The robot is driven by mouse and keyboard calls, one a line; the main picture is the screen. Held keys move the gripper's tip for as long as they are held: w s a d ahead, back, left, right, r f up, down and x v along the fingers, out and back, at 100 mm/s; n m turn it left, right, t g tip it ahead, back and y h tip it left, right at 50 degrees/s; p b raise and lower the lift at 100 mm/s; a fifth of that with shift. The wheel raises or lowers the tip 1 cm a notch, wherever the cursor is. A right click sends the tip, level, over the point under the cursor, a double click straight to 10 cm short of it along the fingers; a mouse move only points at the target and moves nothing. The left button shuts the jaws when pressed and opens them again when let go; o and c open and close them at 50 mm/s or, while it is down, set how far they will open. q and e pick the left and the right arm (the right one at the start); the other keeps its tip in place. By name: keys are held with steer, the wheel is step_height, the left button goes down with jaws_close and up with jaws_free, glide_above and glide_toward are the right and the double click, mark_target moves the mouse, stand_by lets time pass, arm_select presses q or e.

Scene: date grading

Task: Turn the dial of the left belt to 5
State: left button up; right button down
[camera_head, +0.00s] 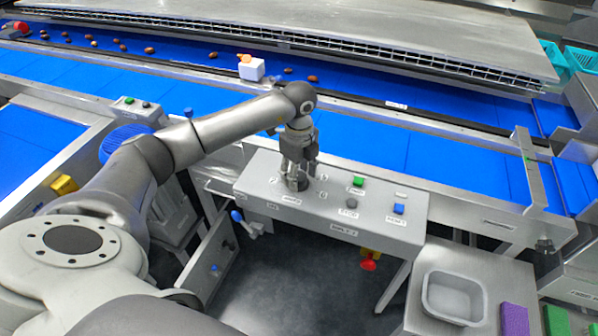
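A grey control box (385,212) stands in the middle of the view, in front of the blue belts. My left gripper (297,183) points down at the left part of the box top, with its fingers around or just above a dark round dial (297,184). The fingers hide most of the dial and its pointer, so I cannot read its setting. Small number marks stand around it. Whether the fingers grip the dial or only surround it I cannot tell. My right gripper is not in view.
The box top also has a green button (358,181), a blue button (398,209) and a grey button (348,213). A grey tray (454,297) stands on a side table at the lower right. Dates lie on the far blue belt (170,62). Open floor lies before the box.

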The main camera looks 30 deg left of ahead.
arm_select(q)
steer(key=c, duration=0.8)
steer(key=shift+o, duration=0.2)
